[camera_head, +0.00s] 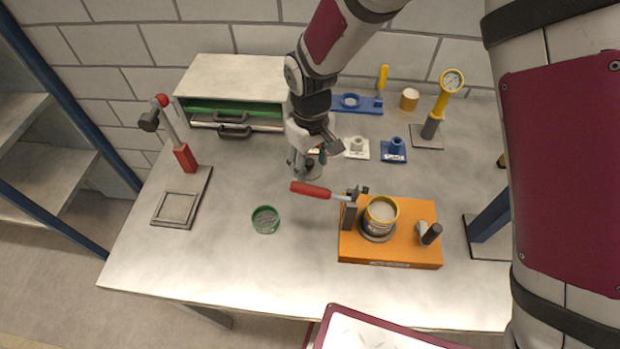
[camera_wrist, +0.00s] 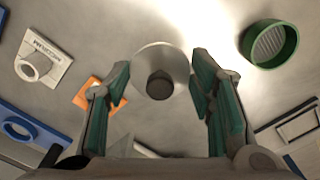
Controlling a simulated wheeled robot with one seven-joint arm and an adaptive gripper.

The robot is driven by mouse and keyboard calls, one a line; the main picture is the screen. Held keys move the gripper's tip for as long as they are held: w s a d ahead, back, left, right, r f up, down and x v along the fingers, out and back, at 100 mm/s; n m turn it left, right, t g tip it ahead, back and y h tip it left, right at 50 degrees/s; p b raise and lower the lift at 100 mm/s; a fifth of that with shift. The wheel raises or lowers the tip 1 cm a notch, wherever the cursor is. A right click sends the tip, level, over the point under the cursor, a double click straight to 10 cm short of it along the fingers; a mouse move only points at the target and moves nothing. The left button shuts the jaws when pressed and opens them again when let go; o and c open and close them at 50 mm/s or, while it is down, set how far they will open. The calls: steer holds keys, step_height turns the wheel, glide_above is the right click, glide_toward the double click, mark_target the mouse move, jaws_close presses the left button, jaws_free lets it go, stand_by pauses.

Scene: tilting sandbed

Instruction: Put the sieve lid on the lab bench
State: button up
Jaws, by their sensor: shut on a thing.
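The sieve lid (camera_wrist: 143,63) is a round, pale grey disc with a dark knob in its middle. In the wrist view it lies between my two fingers, which bear on its rim from both sides. My gripper (camera_wrist: 160,85) is shut on it. In the head view my gripper (camera_head: 308,163) points down over the back middle of the lab bench (camera_head: 240,183), and the lid (camera_head: 313,173) shows partly below the fingers. I cannot tell whether the lid touches the bench top.
A green-rimmed sieve (camera_head: 265,220) stands at front left of my gripper. An orange station (camera_head: 408,252) with a red-handled clamp and a cup stands to the right. A red-handled press (camera_head: 184,160) stands left. The bench's front left is clear.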

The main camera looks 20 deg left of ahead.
mark_target(311, 171)
steer(key=shift+f+p, duration=0.35)
steer(key=shift+f, duration=2.4)
steer(key=shift+f, duration=0.1)
steer(key=o, duration=1.1)
steer(key=shift+c, duration=0.2)
step_height(311, 171, up, 12)
steer(key=shift+r+b, duration=0.1)
steer(key=shift+b, duration=0.65)
